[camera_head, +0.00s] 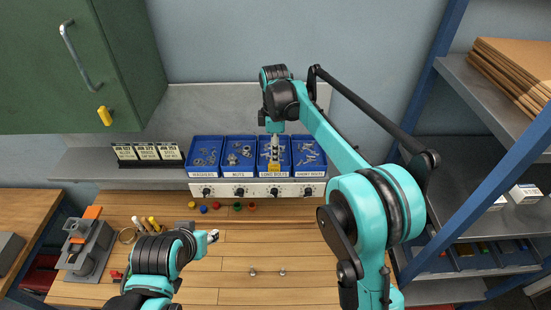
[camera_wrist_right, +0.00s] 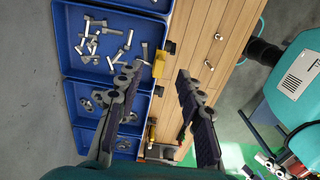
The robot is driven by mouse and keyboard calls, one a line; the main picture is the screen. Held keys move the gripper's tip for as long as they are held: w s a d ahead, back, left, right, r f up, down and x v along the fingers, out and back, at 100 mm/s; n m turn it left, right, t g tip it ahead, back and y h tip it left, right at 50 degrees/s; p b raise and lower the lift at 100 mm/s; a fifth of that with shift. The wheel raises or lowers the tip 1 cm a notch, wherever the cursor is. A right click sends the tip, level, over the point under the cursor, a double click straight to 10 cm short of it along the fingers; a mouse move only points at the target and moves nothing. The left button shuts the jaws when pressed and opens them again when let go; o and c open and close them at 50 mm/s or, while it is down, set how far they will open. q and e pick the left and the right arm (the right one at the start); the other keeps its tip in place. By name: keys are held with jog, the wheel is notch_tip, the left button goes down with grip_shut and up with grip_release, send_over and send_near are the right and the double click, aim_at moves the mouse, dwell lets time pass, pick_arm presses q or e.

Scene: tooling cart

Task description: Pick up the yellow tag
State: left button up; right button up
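A small yellow tag (camera_head: 274,167) shows at the front of the long-bolts bin, just below my right gripper (camera_head: 275,148). In the right wrist view the yellow tag (camera_wrist_right: 158,63) stands by the front edge of the blue bins. It lies just beyond the gap between the fingertips of my right gripper (camera_wrist_right: 160,76), closer to the left one. The fingers are apart with nothing seen between them. My left gripper (camera_head: 213,236) is low over the bench, far from the tag; its finger opening is too small to make out.
Blue bins (camera_head: 222,137) of hardware stand in a row on the back shelf, with a knobbed white strip (camera_head: 258,191) in front. Another yellow piece (camera_head: 104,115) hangs on the green cabinet (camera_head: 75,60). Small coloured pieces lie on the wooden bench (camera_head: 240,270); its middle is mostly clear.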

jog(key=f, duration=0.5)
jog(key=shift+w+a+p, duration=0.15)
jog(key=shift+a+p, duration=0.05)
jog(key=shift+p, duration=0.15)
jog(key=shift+f, duration=0.45)
grip_shut()
